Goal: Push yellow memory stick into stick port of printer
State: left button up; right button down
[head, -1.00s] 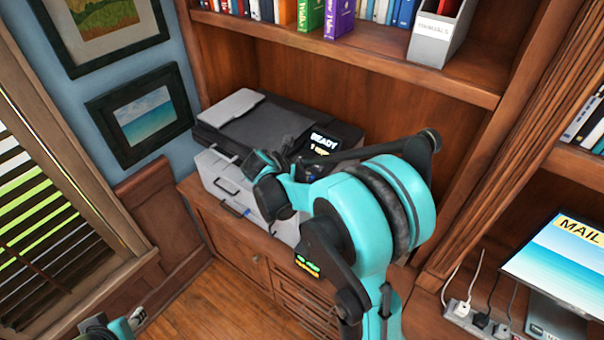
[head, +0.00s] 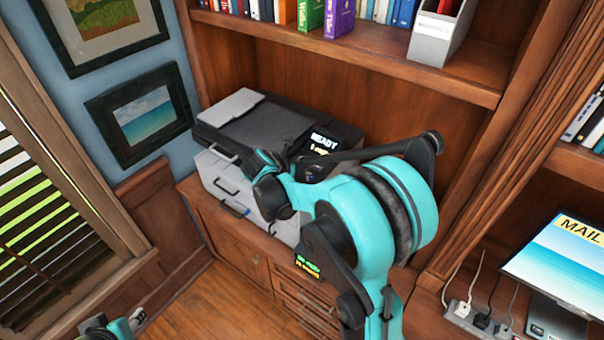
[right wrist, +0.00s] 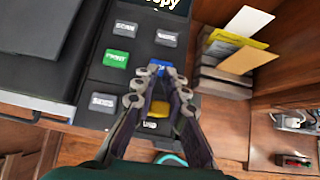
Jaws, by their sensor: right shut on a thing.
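The printer (head: 258,125) is a grey and black machine on a low wooden cabinet. Its control panel, with a green print button (right wrist: 117,57) and a blue button (right wrist: 159,68), fills the middle of the right wrist view. My right gripper (right wrist: 161,76) points down at this panel. It is shut on the yellow memory stick (right wrist: 160,108), which shows between its fingers. A small label that seems to read USB is just below the yellow. The stick's lower end and the port are hidden, so I cannot tell how deep it sits.
A paper holder (right wrist: 225,75) with white, yellow and tan sheets stands right of the panel. A bookshelf (head: 370,60) overhangs behind the printer. Right of it are a power strip (head: 478,325) and a monitor (head: 563,268). Bare floor (head: 195,300) lies in front.

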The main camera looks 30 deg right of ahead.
jog(key=shift+f+b, duration=1)
jog(key=shift+f, duration=0.15)
jog(key=c, duration=1.5)
grip_release()
jog(key=shift+o, duration=0.2)
jog(key=shift+a+r, duration=0.1)
jog(key=v, duration=1.2)
jog(key=s+a+f+m+t+y+b, duration=0.1)
jog(key=s+a+f+m+y+b, duration=0.3)
jog(key=s+f+m, duration=0.3)
jog(key=s+a+f+m+t+y+b, duration=0.2)
jog(key=s+a+f+m+y+b, duration=0.2)
jog(key=s+m, duration=0.5)
notch_tip(320, 180, down, 3)
jog(key=a+m+b, duration=0.2)
jog(key=m, duration=0.4)
jog(key=shift+s+f+m, duration=0.2)
jog(key=shift+f+m, duration=0.05)
jog(key=shift+m, duration=0.15)
